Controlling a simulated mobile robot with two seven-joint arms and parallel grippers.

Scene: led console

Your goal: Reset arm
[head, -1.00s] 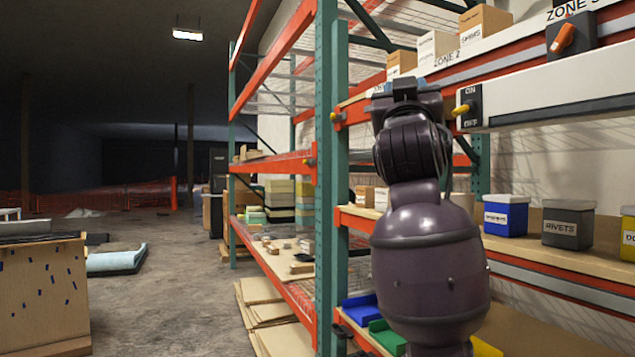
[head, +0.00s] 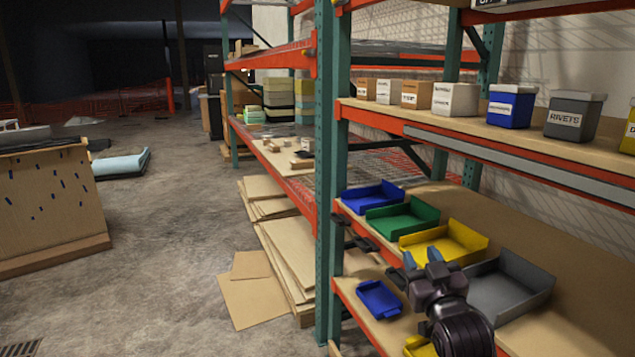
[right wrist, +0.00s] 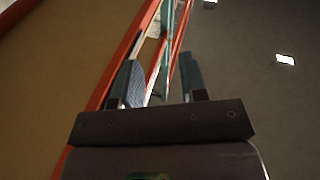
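My right gripper (head: 422,259) is low in the head view, in front of the lower shelf with the open bins. Its two blue-grey fingers stand apart with nothing between them. In the right wrist view the fingers (right wrist: 160,82) are also spread and empty, with a shelf edge and the dark ceiling beyond. My left gripper is not in view.
Blue (head: 372,196), green (head: 402,217), yellow (head: 445,243) and grey (head: 508,286) bins lie around the right gripper. A small blue bin (head: 379,299) is just left of it. A green upright (head: 328,200) stands further left. The floor at left (head: 170,240) is open.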

